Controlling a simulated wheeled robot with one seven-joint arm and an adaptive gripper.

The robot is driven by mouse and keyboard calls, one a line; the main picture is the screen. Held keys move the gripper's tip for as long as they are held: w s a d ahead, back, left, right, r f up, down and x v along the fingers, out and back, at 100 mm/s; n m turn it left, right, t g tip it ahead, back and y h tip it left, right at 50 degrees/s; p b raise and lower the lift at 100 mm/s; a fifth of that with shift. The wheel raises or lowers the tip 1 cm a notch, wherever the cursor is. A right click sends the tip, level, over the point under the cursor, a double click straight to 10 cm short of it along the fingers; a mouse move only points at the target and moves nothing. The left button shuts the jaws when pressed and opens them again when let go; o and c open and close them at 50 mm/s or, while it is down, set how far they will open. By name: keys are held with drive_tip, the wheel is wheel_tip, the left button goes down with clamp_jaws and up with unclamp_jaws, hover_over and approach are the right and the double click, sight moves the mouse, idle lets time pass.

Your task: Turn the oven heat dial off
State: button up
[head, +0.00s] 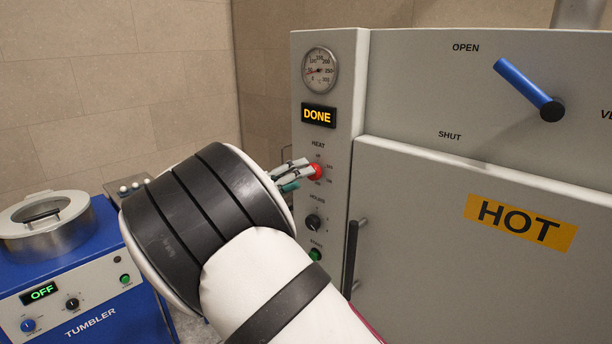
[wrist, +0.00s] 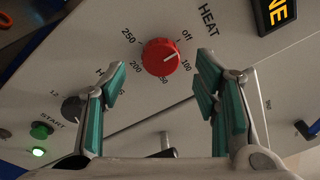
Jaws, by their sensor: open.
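The red heat dial (head: 316,172) is on the grey oven's narrow control panel, under the word HEAT. In the wrist view the dial (wrist: 160,57) shows its printed scale, with off at the upper right and 100 to 250 around it. Its pale mark appears to point right, roughly toward 100. My gripper (head: 298,172) is at the panel, with its fingertips close to the dial. I cannot tell whether the fingertips touch the panel.
The black hours dial (head: 313,222) and green start button (head: 315,254) sit below the heat dial. A DONE display (head: 319,115) and gauge (head: 320,67) are above. The oven door bears a HOT label (head: 520,221). A blue tumbler (head: 85,280) stands at left.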

drive_tip(key=v, duration=0.8)
